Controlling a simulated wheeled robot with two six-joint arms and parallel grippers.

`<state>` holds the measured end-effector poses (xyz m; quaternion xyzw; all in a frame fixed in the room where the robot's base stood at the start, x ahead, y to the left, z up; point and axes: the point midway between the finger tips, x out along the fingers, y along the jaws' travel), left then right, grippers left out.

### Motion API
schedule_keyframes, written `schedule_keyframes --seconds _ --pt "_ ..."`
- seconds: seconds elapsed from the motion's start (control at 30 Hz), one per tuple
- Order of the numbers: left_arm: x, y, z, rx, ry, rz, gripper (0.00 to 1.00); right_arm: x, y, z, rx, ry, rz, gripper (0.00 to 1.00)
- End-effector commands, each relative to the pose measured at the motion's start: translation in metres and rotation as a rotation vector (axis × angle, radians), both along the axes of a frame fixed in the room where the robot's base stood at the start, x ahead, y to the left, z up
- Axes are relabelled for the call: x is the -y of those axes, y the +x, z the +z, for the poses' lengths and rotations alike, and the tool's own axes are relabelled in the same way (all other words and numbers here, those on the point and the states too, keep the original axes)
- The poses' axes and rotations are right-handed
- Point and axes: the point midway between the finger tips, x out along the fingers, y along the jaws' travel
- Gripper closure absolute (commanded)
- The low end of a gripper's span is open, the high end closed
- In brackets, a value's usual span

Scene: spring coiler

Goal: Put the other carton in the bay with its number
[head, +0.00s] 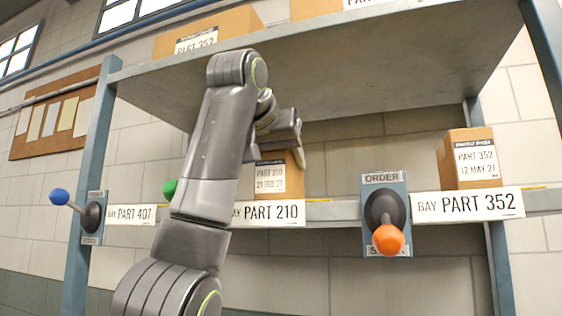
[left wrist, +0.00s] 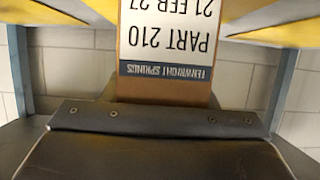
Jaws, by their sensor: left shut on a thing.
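A brown carton (head: 270,176) with a label reading PART 210, 21 FEB 27 is just above the BAY PART 210 sign (head: 270,213). My left gripper (head: 284,158) is shut on this carton from above. Another carton (head: 470,158), labelled PART 352, 12 MAY 27, stands upright in the bay behind the BAY PART 352 sign (head: 468,205). My right gripper is not in view.
An upper shelf (head: 400,75) with more cartons hangs over the bays. An orange-knobbed lever (head: 388,238) under ORDER stands between the two right bays. A blue-knobbed lever (head: 60,196) is at the left.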

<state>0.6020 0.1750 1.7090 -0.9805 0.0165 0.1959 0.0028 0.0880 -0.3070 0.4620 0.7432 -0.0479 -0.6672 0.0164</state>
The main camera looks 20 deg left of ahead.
Motion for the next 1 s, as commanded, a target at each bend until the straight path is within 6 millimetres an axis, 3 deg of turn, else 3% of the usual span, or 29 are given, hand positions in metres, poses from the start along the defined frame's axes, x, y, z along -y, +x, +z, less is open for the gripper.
schedule_keyframes --seconds 0.23,0.27,0.4,0.8,1.0 --pt "0.000 -0.001 -0.003 0.004 -0.001 -0.001 0.89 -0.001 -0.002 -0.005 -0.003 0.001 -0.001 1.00" --pt "0.000 0.000 -0.003 0.000 0.000 0.000 0.45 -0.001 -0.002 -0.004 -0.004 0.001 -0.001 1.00" --pt "0.000 0.000 -0.003 0.000 0.000 0.000 0.26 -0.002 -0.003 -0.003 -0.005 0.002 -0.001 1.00" --pt "0.000 0.000 0.003 0.000 0.000 0.000 0.26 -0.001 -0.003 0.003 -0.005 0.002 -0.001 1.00" --pt "-0.001 -0.036 0.013 0.004 -0.001 -0.001 0.26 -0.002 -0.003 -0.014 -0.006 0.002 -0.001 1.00"
